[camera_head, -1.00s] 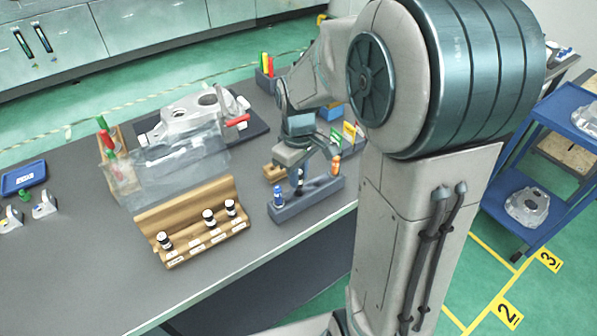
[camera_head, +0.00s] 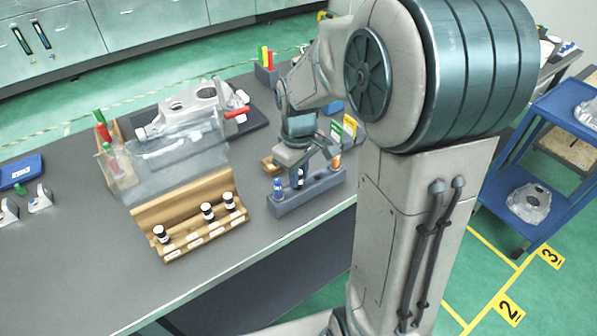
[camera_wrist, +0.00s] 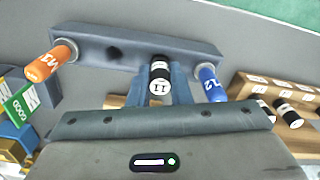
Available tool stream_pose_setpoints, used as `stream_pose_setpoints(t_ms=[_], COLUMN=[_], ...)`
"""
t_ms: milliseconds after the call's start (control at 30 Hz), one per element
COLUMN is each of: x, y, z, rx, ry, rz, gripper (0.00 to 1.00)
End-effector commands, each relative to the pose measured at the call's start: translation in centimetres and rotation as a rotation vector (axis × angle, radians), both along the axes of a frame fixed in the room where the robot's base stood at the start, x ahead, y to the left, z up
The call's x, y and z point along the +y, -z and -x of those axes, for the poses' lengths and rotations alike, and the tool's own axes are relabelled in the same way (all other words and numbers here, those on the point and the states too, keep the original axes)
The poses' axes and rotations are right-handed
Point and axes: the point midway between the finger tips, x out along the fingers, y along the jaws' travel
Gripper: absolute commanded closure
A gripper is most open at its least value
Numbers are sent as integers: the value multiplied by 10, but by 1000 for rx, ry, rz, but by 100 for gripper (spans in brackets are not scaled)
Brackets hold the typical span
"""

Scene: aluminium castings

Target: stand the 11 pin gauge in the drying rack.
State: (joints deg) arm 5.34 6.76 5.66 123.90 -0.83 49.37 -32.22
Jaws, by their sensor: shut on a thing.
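The 11 pin gauge (camera_wrist: 159,82) is black with a white band marked 11. My gripper (camera_wrist: 160,92) is shut on it, and it also shows below my gripper (camera_head: 300,165) in the head view. The drying rack (camera_head: 312,198) is a long grey-blue block on the bench; it also shows in the wrist view (camera_wrist: 195,55). The gauge is over the rack's middle, its far end meeting the rack in the picture. I cannot tell how deep it sits in a hole. A blue gauge (camera_wrist: 208,82) and an orange gauge (camera_wrist: 50,62) stand at either side, with an open hole between orange and black.
A wooden stand (camera_head: 180,205) with black gauges is left of the rack. Behind it are a clear plastic sheet (camera_head: 175,165) and a metal casting (camera_head: 195,100) on a dark mat. Green and yellow cards (camera_head: 343,128) stand close behind the rack's right end. Bench in front is clear.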

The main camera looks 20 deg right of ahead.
Motion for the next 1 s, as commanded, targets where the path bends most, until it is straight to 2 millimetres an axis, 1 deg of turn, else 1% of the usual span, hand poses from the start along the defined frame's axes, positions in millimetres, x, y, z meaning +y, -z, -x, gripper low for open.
stream_pose_setpoints(t_ms=[533,567,600,633,900,1000], x=[0,0,0,0,0,0], y=[15,14,13,13,13,8], z=[0,0,0,0,0,0], rx=[0,-1,-1,-1,0,-1], ry=[0,0,0,0,0,0], rz=[0,-1,-1,-1,0,0], gripper=[100,77,66,57,57,57])
